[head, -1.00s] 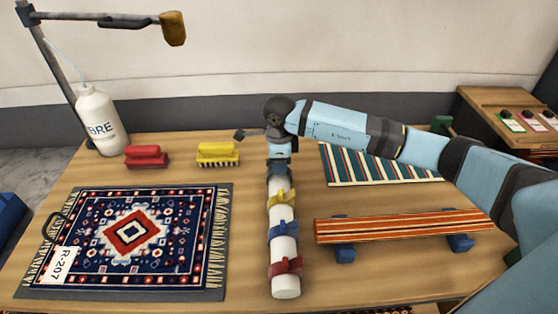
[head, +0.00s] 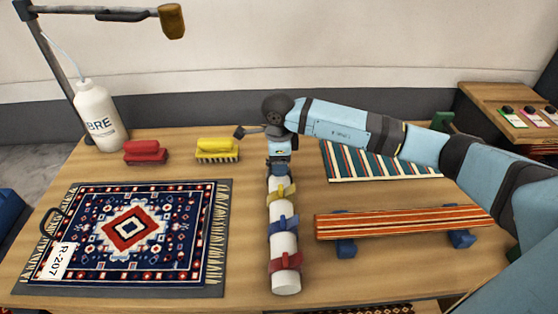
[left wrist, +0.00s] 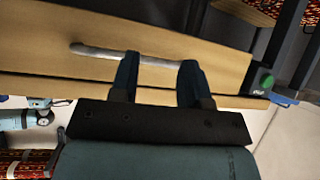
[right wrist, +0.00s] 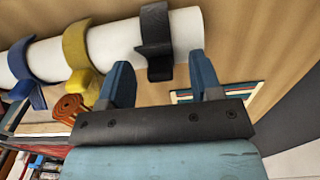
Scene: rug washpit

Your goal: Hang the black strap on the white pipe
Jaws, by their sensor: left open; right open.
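The white pipe (head: 284,243) runs from near the table's front edge away from me in the head view. The black strap (right wrist: 155,38) is looped over the white pipe (right wrist: 110,46) in the right wrist view, with its tail below the pipe. My right gripper (right wrist: 162,72) is open, its fingers on either side of the strap's tail and not closed on it. In the head view my right gripper (head: 279,172) is over the pipe's far end and hides the black strap. My left gripper (left wrist: 157,72) is open and empty in the left wrist view, near a grey bar handle (left wrist: 95,50) on a wooden surface.
Yellow (head: 281,193), blue (head: 283,226) and red (head: 285,262) straps sit on the pipe nearer me. A patterned rug (head: 130,228) lies left, an orange striped runner (head: 400,222) right. Red (head: 145,152) and yellow (head: 217,150) brushes and a white bottle (head: 100,117) stand behind.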

